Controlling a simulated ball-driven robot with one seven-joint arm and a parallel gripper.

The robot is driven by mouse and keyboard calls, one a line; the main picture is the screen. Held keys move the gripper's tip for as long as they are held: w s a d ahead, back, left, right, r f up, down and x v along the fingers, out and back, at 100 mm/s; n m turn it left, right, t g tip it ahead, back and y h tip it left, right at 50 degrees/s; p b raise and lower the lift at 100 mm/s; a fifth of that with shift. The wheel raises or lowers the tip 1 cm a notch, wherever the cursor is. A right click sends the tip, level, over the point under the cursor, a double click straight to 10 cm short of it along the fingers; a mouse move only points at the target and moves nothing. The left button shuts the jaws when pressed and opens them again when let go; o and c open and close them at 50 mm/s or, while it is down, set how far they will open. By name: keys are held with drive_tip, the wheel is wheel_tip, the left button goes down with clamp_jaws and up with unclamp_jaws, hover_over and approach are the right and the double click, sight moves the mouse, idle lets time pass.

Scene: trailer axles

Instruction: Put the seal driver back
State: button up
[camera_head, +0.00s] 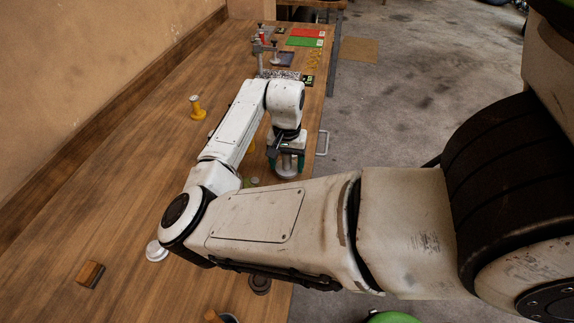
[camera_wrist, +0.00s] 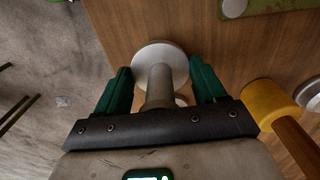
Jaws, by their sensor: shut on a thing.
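The seal driver, a grey metal piece with a round disc and a thick stem, is between the fingers of my gripper. In the wrist view the seal driver (camera_wrist: 160,62) has its disc beyond the fingertips and its stem running back toward the palm. My gripper (camera_wrist: 160,85) is shut on it with teal fingers on either side. In the head view my gripper (camera_head: 286,160) is near the right edge of the wooden bench (camera_head: 130,210), and the disc of the seal driver (camera_head: 287,170) shows below it. I cannot tell whether the disc touches the bench.
A mallet with a yellow head (camera_wrist: 268,101) lies close beside my gripper. A yellow piece (camera_head: 197,108) stands farther left. A wooden block (camera_head: 90,274) and a pale round part (camera_head: 156,251) are nearer. Red (camera_head: 307,33) and green (camera_head: 304,42) mats lie at the far end.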

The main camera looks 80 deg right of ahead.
drive_tip(key=shift+f, duration=0.75)
drive_tip(key=shift+f, duration=0.1)
drive_tip(key=o, duration=1.2)
wheel_tip(320, 180, up, 12)
drive_tip(key=shift+r+b, duration=0.1)
drive_tip(key=shift+b, duration=0.25)
drive_tip(key=shift+s, duration=0.1)
